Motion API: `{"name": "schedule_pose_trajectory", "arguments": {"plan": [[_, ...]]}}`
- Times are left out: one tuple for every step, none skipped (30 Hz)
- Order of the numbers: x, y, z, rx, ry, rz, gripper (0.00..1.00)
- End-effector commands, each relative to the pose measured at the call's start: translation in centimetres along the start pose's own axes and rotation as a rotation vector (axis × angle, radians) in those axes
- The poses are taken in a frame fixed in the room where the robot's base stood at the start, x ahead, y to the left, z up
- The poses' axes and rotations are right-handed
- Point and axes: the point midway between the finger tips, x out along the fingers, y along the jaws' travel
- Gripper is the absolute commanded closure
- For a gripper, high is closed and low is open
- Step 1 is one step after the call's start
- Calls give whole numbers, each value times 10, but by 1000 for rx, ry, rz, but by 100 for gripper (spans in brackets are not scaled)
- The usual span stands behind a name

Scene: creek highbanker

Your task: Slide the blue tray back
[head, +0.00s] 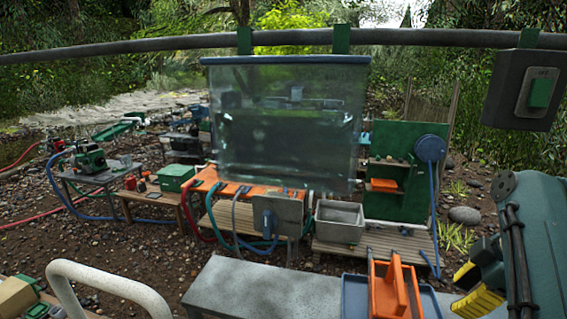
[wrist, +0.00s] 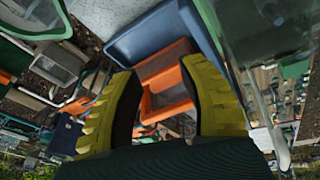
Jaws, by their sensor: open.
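The blue tray (head: 354,297) lies at the bottom edge of the head view, on a grey slab, its near part cut off by the frame. An orange caddy (head: 396,290) with an upright handle sits in it. The blue tray also shows at the top centre of the wrist view (wrist: 148,38), with the orange caddy (wrist: 172,92) seen between my fingers. My gripper (head: 466,288) has yellow ribbed fingers and is at the tray's right side in the head view. In the wrist view (wrist: 160,70) the fingers are apart with nothing held. I cannot tell whether they touch the tray.
The grey slab (head: 245,285) is bare left of the tray. A large clear tank (head: 285,120) hangs behind it. A switch box (head: 522,90) hangs at upper right. A white curved rail (head: 110,285) stands at lower left. A grey tub (head: 339,222) and green panel (head: 385,210) stand beyond.

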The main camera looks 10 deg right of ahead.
Motion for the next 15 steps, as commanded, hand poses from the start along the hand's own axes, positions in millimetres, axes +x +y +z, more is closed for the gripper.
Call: {"name": "schedule_pose_trajectory", "arguments": {"plan": [[9, 7, -13, 18, 3, 38, 59], [11, 11, -20, 30, 6, 64, 59], [13, 17, -30, 45, 14, 103, 59], [14, 21, -37, 56, 20, 131, 59], [16, 24, -44, 66, 27, 160, 59], [18, 29, -54, 82, 40, 199, 59], [19, 32, -62, 93, 51, 227, 59], [20, 34, -70, 104, 63, 256, 59], [21, 36, -81, 120, 82, 294, 59], [21, 38, -90, 133, 98, 325, 59], [21, 38, -99, 146, 116, 355, 59], [21, 39, -113, 165, 147, 399, 59], [20, 38, -124, 181, 175, 435, 59], [18, 36, -136, 198, 207, 472, 59], [14, 31, -154, 223, 261, 525, 59]]}}
